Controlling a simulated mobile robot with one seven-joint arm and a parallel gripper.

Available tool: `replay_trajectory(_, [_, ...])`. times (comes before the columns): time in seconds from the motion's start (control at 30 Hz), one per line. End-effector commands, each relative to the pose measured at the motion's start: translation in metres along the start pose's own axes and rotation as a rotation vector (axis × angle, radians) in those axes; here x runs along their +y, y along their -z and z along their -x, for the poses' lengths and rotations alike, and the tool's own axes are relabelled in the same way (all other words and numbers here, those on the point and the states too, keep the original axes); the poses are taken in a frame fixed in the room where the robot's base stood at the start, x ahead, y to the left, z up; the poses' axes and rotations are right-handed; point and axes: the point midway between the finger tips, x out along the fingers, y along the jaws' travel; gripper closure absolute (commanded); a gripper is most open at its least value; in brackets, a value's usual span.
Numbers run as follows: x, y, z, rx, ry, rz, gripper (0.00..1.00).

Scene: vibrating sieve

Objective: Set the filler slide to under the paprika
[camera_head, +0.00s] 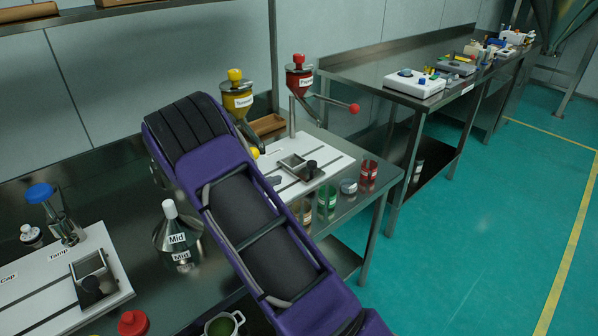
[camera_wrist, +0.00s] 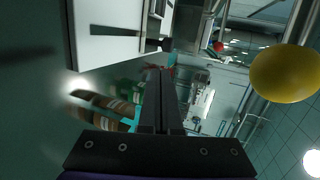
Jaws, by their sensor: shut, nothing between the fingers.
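The filler slide (camera_head: 291,164), a square metal frame with a black knob, sits on a slotted white board (camera_head: 335,157). It shows partly in the wrist view, its black knob (camera_wrist: 165,44) above my fingertips. The red paprika hopper (camera_head: 299,80), with a red-balled lever, stands behind the board. The yellow hopper (camera_head: 237,97) is to its left, its lower part partly hidden by my arm. I cannot tell exactly which outlet the slide lines up with. My gripper (camera_wrist: 160,72) is shut and empty, apart from the knob; in the head view my arm hides it.
A yellow lever ball (camera_wrist: 285,74) is close on the right in the wrist view. Several spice jars (camera_head: 326,198) stand along the bench's front edge. A second white board (camera_head: 60,290) with a tamper and a steel flask (camera_head: 178,240) are at left.

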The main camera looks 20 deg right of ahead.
Motion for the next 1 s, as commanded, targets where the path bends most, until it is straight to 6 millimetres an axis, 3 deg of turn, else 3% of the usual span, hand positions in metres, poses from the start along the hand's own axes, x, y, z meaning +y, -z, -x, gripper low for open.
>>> replay_trajectory(0.17, [0.001,0.000,-0.018,0.002,0.000,-0.002,1.00])
replay_trajectory(0.63, [-0.003,0.001,-0.112,0.002,0.000,-0.003,1.00])
replay_trajectory(0.8, [-0.009,0.000,-0.131,0.001,0.000,-0.002,1.00])
replay_trajectory(1.0, [-0.012,0.000,-0.138,-0.001,0.000,-0.002,1.00])
